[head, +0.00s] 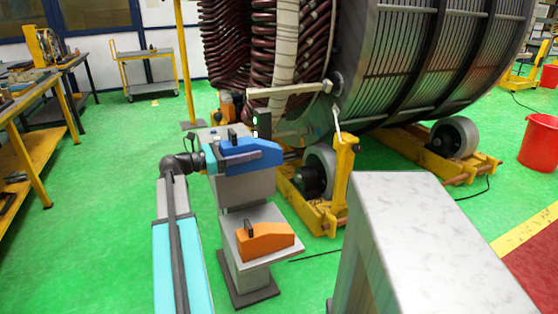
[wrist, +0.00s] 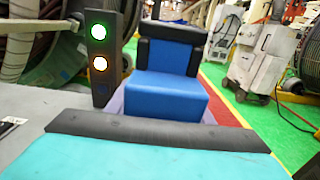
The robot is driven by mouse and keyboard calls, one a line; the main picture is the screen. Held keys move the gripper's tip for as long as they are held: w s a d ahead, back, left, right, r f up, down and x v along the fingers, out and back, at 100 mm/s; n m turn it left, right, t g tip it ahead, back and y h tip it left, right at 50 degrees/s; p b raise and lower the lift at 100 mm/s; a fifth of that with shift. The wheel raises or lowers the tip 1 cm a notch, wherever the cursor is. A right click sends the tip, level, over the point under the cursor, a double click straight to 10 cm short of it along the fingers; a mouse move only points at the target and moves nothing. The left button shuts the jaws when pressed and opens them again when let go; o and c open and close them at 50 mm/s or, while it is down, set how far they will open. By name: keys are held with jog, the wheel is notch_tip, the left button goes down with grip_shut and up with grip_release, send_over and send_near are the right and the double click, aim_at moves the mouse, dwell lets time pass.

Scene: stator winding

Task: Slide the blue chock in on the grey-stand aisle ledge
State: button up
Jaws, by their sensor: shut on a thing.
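The blue chock (head: 232,148) is at the upper part of the grey stand (head: 245,188) in the head view. It carries a small dark knob. My gripper (head: 228,160) reaches in from the left and is shut on the chock. The chock's blue faces (wrist: 165,95) show in the middle of the wrist view, beyond a black edge. Its underside is hidden, so I cannot tell whether it touches the ledge. An orange chock (head: 265,240) sits on the stand's lower ledge (head: 232,222).
A signal lamp (head: 263,124) with lit lights stands behind the chock; it also shows in the wrist view (wrist: 98,58). The large stator (head: 390,65) rests on yellow roller supports (head: 325,210) behind. A pale block (head: 440,240) stands front right. Green floor lies left.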

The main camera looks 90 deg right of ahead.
jog(key=w+a+f+n+t+h+p, duration=0.1)
jog(key=w+a+f+n+t+h, duration=0.3)
jog(key=w, duration=0.8)
jog(key=w+a+r+n+t+h+p, duration=0.15)
jog(key=w+a, duration=0.35)
jog(key=w, duration=0.7)
jog(key=w+a+f+n+t+h, duration=0.25)
jog(key=w+a, duration=0.25)
jog(key=w, duration=0.7)
jog(key=w+a+f+n+t+h+p, duration=0.3)
jog(key=w+a+t, duration=0.4)
jog(key=w+a, duration=1.1)
jog(key=w+a+f+n+t+y, duration=0.1)
jog(key=w+a+n+t, duration=0.1)
jog(key=a, duration=1.1)
jog(key=w+a+f+n+t+y+p, duration=0.1)
jog(key=a+n+t, duration=0.3)
jog(key=a, duration=0.9)
jog(key=w+a+f+n+t+y, duration=0.1)
jog(key=a+t, duration=0.5)
jog(key=a, duration=0.7)
jog(key=w+n+y, duration=0.1)
jog(key=w+n, duration=0.1)
jog(key=shift+w+a+f+n, duration=0.2)
jog(key=shift+a+f+n, duration=0.1)
